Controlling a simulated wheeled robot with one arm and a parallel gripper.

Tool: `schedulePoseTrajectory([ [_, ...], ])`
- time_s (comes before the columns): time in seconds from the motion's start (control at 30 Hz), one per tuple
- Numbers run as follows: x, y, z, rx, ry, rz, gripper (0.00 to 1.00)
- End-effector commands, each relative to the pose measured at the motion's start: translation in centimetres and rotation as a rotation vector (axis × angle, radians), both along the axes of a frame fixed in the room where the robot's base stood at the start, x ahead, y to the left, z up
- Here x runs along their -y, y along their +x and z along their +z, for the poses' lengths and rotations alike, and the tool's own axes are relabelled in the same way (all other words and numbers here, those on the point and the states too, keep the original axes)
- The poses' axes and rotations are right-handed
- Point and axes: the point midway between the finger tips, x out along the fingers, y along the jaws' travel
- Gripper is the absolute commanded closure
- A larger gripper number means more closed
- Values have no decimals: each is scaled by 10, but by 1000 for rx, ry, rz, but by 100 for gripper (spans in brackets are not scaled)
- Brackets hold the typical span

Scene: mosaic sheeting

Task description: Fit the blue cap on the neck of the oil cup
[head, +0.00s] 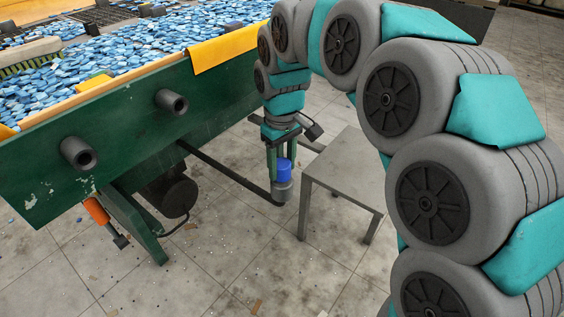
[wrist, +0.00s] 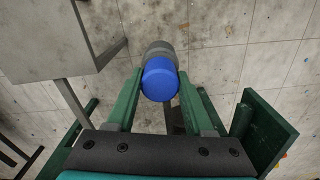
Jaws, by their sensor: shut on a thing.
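The blue cap (head: 284,169) is between the fingers of my gripper (head: 281,162), which points down and is shut on it. The cap's rounded blue top faces the camera in the wrist view (wrist: 160,80), between the two green fingers (wrist: 160,88). The grey oil cup (head: 281,190) is directly below the cap, by the end of a dark bar. It also shows just beyond the cap in the wrist view (wrist: 160,52). I see no clear gap between them. The cup's neck is hidden, so I cannot tell how far the cap sits on it.
A grey stool (head: 342,172) stands close to the right of the cup. The green machine (head: 130,140) with blue mosaic pieces is at the left, with dark knobs on its side. An orange-handled tool (head: 97,211) hangs below it. The tiled floor in front has scattered chips.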

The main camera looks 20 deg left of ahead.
Motion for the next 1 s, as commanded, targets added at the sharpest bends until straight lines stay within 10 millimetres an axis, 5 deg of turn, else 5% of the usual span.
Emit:
schedulePoseTrajectory([
  [0.27,0,0,-7,-1,-1,0,100],
  [0.3,0,0,-6,-1,-1,0,45],
  [0.57,0,0,-6,-1,-1,0,15],
  [1.0,0,0,1,1,-1,0,13],
])
